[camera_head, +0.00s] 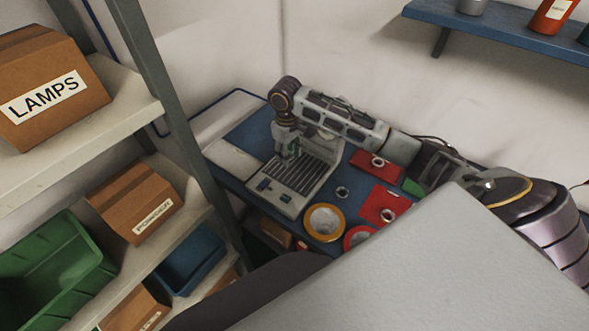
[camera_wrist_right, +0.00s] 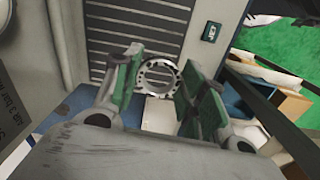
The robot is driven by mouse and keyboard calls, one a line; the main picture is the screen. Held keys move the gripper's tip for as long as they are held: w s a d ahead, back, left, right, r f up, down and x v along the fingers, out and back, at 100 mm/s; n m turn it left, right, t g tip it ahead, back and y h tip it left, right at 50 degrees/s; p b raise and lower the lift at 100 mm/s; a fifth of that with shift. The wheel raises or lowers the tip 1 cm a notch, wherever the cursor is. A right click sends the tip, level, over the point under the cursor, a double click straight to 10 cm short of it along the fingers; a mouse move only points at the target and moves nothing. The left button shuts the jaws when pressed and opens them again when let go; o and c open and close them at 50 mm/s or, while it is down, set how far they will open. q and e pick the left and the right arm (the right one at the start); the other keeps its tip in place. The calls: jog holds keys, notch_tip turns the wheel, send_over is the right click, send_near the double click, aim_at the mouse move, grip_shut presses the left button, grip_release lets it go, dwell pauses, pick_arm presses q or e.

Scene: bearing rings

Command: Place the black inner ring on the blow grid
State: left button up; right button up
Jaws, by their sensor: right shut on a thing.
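The blow grid (camera_head: 305,174) is a dark slatted panel in a light grey machine on the blue bench in the head view. Its slats (camera_wrist_right: 150,22) also fill the upper middle of the right wrist view. My right gripper (camera_head: 290,153) is above the far left part of the machine. In the right wrist view its green-padded fingers (camera_wrist_right: 157,82) are shut on a ring (camera_wrist_right: 146,72). The ring looks grey with dark marks, and the slats show behind it. In the head view the ring is too small to make out. My left gripper is not in view.
A shelf (camera_head: 120,112) with boxes stands at the left.

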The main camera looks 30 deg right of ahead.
jog(key=n, duration=0.1)
jog(key=d+n, duration=0.2)
jog(key=shift+w+r, duration=0.3)
jog(key=shift+w, duration=0.1)
jog(key=d+n, duration=0.1)
jog(key=n, duration=0.8)
jog(key=d+n, duration=0.1)
jog(key=n, duration=0.3)
jog(key=shift+w+d+n, duration=0.3)
jog(key=shift+w+d, duration=0.05)
jog(key=shift+w, duration=0.05)
send_over(297, 168)
jog(key=shift+f, duration=3.1)
jog(key=shift+f, duration=0.1)
jog(key=shift+f, duration=1.75)
